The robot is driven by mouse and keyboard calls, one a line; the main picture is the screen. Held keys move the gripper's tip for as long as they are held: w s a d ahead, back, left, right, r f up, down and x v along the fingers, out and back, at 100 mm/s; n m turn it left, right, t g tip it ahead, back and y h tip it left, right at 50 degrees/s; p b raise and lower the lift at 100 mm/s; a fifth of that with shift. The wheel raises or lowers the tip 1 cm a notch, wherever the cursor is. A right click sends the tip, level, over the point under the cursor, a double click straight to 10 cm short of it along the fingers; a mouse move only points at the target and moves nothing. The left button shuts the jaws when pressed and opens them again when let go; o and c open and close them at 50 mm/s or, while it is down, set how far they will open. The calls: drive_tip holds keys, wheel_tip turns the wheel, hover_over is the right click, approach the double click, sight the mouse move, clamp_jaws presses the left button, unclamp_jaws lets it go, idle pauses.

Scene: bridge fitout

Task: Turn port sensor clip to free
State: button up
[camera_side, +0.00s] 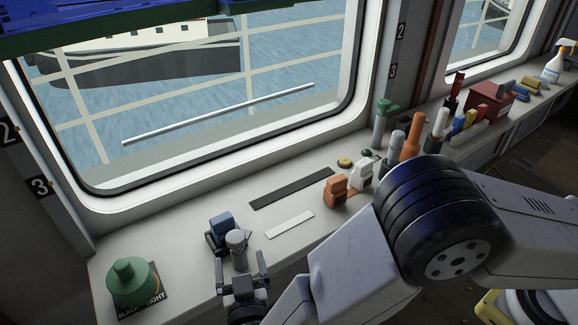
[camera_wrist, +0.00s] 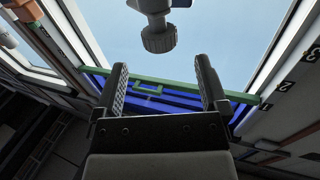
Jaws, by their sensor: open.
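A blue block on a dark bracket (camera_side: 221,227) stands on the white ledge. A grey rounded knob (camera_side: 236,246) is just in front of it. These may be the port sensor clip, but I see no readable label on them. My gripper (camera_side: 241,267) is open and empty, its two fingers apart on the near side of the knob. In the wrist view, my gripper (camera_wrist: 162,84) shows both fingers spread with nothing between them. A grey knob on a stem (camera_wrist: 159,36) shows beyond the fingertips, apart from them. Which way the clip is turned cannot be told.
A green knob-topped piece (camera_side: 132,283) stands on a dark card at the ledge's left end. A dark strip (camera_side: 291,188) and a white strip (camera_side: 289,224) lie right of the blue block. Orange (camera_side: 336,191) and white (camera_side: 362,173) fittings stand further right. The window rises behind.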

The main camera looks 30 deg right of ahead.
drive_tip(key=shift+r, duration=0.1)
wheel_tip(320, 180, up, 14)
drive_tip(key=w+a+n+g+y, duration=0.2)
drive_tip(key=w+a+n+y, duration=0.15)
drive_tip(key=a+y, duration=0.25)
drive_tip(key=w+a+n+g+y, duration=0.3)
drive_tip(key=a+n+y, duration=0.2)
drive_tip(key=a+y, duration=0.15)
drive_tip(key=n+g+h, duration=0.7)
drive_tip(key=n+g, duration=0.3)
drive_tip(key=g, duration=0.2)
hover_over(235, 236)
drive_tip(key=shift+m, duration=0.25)
wheel_tip(235, 236, down, 4)
drive_tip(key=shift+f, duration=0.55)
